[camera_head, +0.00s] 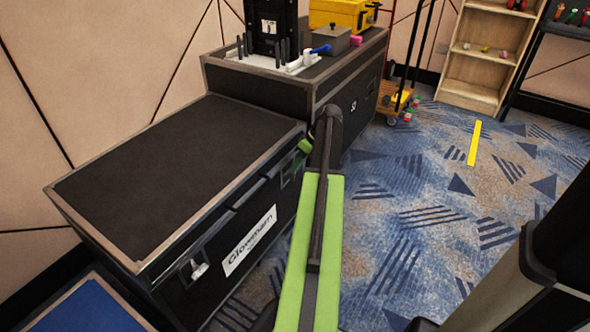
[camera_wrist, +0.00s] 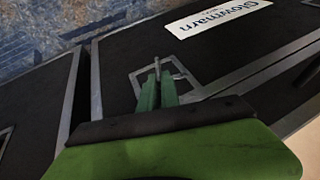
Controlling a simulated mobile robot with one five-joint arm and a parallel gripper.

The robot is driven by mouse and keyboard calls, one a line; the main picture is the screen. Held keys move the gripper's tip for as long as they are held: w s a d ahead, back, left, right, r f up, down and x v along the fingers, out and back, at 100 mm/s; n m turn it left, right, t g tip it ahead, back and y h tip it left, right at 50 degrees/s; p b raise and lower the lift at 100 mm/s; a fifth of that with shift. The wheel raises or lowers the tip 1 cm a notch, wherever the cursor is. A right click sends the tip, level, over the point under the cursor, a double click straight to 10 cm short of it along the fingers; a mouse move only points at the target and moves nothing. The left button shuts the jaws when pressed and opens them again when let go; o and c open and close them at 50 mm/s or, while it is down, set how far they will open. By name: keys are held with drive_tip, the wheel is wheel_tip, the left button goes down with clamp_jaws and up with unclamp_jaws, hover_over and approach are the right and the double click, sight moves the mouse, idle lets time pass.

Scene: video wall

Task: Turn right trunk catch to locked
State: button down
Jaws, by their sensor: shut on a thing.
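The black trunk (camera_head: 165,160) with metal edges and a white "Glowmarn" label stands at the left in the head view. Its right catch shows in the wrist view as a metal plate (camera_wrist: 137,82) on the dark front, with a light lever at the fingertips. My gripper (camera_wrist: 160,82) has its green fingers closed on this lever. In the head view my gripper (camera_head: 303,147) is at the right end of the trunk's front, and my arm hides part of the catch there. The fingers cover part of the lever, so its exact angle is hard to tell.
The trunk's left catch (camera_head: 198,268) is left of the label (camera_head: 250,240). A taller black case (camera_head: 300,85) stands just behind, with a black device (camera_head: 270,25) and a yellow box (camera_head: 338,14) on top. Patterned carpet (camera_head: 430,210) lies open to the right.

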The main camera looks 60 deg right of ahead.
drive_tip(key=y+b, duration=0.1)
drive_tip(key=d+y+b, duration=0.1)
drive_tip(key=y+b, duration=0.1)
drive_tip(key=shift+f+m+y, duration=0.3)
drive_tip(key=shift+f+m, duration=0.1)
drive_tip(key=shift+r+b, duration=0.1)
drive_tip(key=shift+b, duration=0.2)
drive_tip(key=c, duration=1.6)
unclamp_jaws()
